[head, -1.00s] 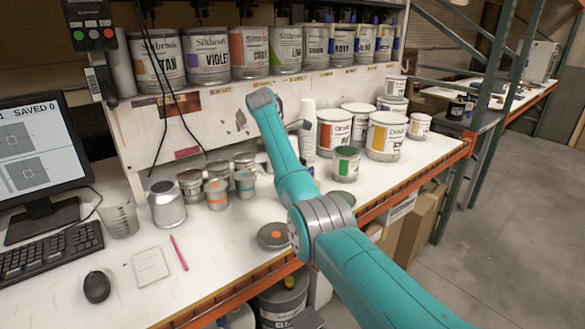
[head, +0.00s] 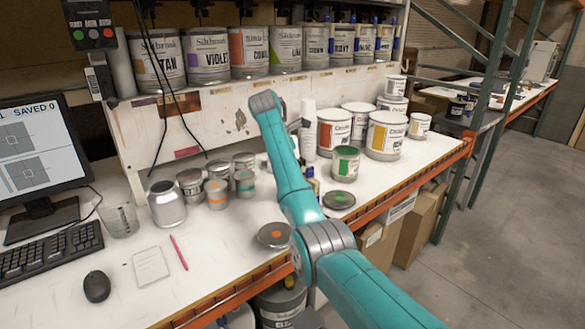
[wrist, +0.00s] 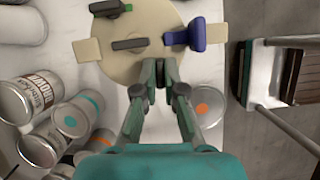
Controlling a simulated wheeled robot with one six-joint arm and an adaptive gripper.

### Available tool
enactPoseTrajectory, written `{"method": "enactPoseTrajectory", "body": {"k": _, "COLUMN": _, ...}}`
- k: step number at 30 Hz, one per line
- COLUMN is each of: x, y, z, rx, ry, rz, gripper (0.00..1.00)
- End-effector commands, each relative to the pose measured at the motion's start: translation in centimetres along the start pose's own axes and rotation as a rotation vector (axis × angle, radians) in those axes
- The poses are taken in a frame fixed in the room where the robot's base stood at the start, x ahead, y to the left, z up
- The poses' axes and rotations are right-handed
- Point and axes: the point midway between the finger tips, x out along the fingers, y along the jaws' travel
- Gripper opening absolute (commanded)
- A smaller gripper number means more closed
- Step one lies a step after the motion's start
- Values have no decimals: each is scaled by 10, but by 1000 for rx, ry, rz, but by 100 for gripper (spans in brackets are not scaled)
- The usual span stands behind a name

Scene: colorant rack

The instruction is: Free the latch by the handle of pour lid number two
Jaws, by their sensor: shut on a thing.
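In the wrist view a round beige lid (wrist: 128,65) lies beyond my fingertips. It carries a dark grey bar (wrist: 130,44), a blue paddle-like latch (wrist: 200,36) at the right and a small green piece (wrist: 125,9) at the top. Beige tabs stick out at both sides. My gripper (wrist: 160,68) has its fingertips close together over the lid's near part, shut on a part of the lid. The exact part between the tips is hidden. No number shows on it.
Small cans (head: 217,193) stand left of my arm. A flat lid with an orange dot (head: 274,235) and one with a green dot (head: 339,199) lie on the bench. Larger cans (head: 387,135) stand at the right. Bare bench (head: 215,250) shows in front.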

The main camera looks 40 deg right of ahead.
Motion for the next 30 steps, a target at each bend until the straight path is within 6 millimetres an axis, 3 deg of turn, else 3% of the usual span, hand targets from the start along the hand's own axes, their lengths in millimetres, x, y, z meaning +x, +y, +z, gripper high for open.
{"method": "enactPoseTrajectory", "body": {"k": 3, "x": 0, "y": 0, "z": 0, "rx": 0, "ry": 0, "rz": 0, "gripper": 0}}
{"method": "enactPoseTrajectory", "body": {"k": 4, "x": 0, "y": 0, "z": 0, "rx": 0, "ry": 0, "rz": 0, "gripper": 14}}
{"method": "enactPoseTrajectory", "body": {"k": 5, "x": 0, "y": 0, "z": 0, "rx": 1, "ry": 0, "rz": 0, "gripper": 20}}
{"method": "enactPoseTrajectory", "body": {"k": 17, "x": 0, "y": 0, "z": 0, "rx": 20, "ry": 0, "rz": -9, "gripper": 20}}
{"method": "enactPoseTrajectory", "body": {"k": 30, "x": -1, "y": 2, "z": 1, "rx": 340, "ry": 0, "rz": -143, "gripper": 20}}
